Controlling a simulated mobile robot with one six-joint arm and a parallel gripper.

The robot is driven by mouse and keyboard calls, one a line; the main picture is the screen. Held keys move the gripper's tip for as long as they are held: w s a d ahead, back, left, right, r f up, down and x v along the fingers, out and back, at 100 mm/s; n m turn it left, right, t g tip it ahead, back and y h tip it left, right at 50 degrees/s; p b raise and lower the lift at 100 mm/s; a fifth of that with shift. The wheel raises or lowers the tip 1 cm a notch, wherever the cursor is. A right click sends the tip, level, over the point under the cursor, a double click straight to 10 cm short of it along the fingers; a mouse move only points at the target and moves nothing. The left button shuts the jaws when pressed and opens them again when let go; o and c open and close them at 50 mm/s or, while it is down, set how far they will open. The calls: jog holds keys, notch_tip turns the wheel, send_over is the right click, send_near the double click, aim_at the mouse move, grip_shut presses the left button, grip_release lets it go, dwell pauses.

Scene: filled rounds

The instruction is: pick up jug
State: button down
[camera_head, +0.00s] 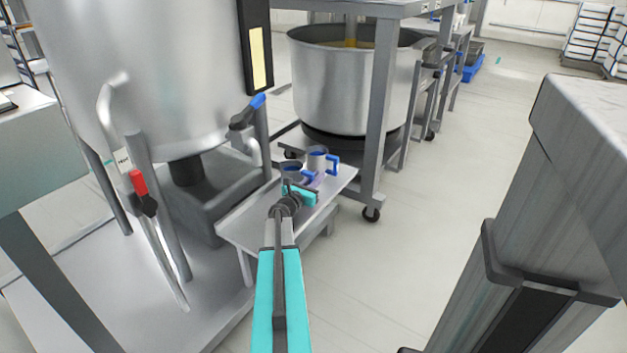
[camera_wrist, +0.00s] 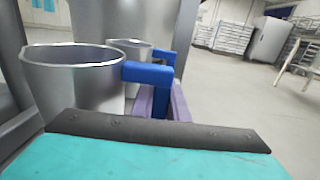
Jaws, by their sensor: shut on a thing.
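Two metal jugs with blue handles show at the small steel side table. The nearer jug (camera_head: 291,168) is just beyond my gripper (camera_head: 312,181) in the head view. In the wrist view this jug (camera_wrist: 70,85) fills the left side, upright, with its open rim facing up. My gripper's purple fingers (camera_wrist: 162,104) are closed around its blue handle (camera_wrist: 148,74). The far jug (camera_head: 317,159) stands just behind it to the right; it also shows in the wrist view (camera_wrist: 131,47). The held jug's base is hidden, so I cannot tell whether it touches the table.
The steel side table (camera_head: 245,228) has bare room at its near left. A large steel tank (camera_head: 150,60) with a red-handled lever (camera_head: 138,183) stands left. A big pot (camera_head: 340,85) sits behind. A dark steel post (camera_head: 535,240) and counter stand right. Floor between is clear.

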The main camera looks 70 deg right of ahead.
aim_at(314, 174)
notch_tip(314, 174, up, 3)
jog(key=shift+s+a+r+p, duration=0.1)
jog(key=shift+a+p, duration=0.05)
jog(key=shift+p, duration=0.4)
jog(key=s+a+r+p, duration=0.1)
jog(key=s+a, duration=0.7)
jog(key=a, duration=0.5)
jog(key=shift+s, duration=0.3)
jog(key=shift+r, duration=0.15)
jog(key=shift+r+p, duration=1.25)
jog(key=shift+r, duration=0.2)
jog(key=shift+s, duration=0.1)
dwell(0.3)
